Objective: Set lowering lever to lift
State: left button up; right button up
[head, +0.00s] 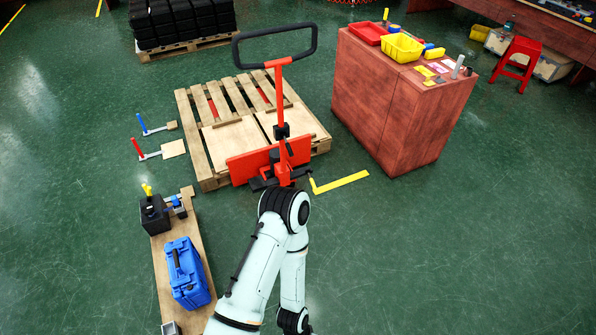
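A red pallet jack (282,95) stands at the centre with its forks under a wooden pallet (196,150). Its black loop handle (235,52) tops an upright red shaft. A small dark part (290,149) sticks out beside the shaft, low down; I cannot tell whether it is the lowering lever or which way it is set. My arm reaches up from the bottom and bends just in front of the jack's base, partly covering it. I can make out neither gripper.
A reddish cabinet (385,110) with red and yellow bins stands right of the pallet. A board (163,275) with a blue case (187,270) lies at lower left. A black stack (180,22) stands behind. Floor at the right is clear.

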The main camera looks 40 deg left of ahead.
aim_at(312, 181)
jog(key=i+j+u, duration=0.1)
jog(key=i+u, duration=0.65)
jog(key=i+l+u, duration=0.2)
jog(key=i+u, duration=0.65)
jog(key=i+l+u, duration=0.15)
jog(key=u, duration=0.25)
jog(key=i+l+u, duration=0.3)
jog(key=i+u, duration=0.15)
jog(key=i+l+u, duration=0.4)
jog(key=i+l, duration=0.05)
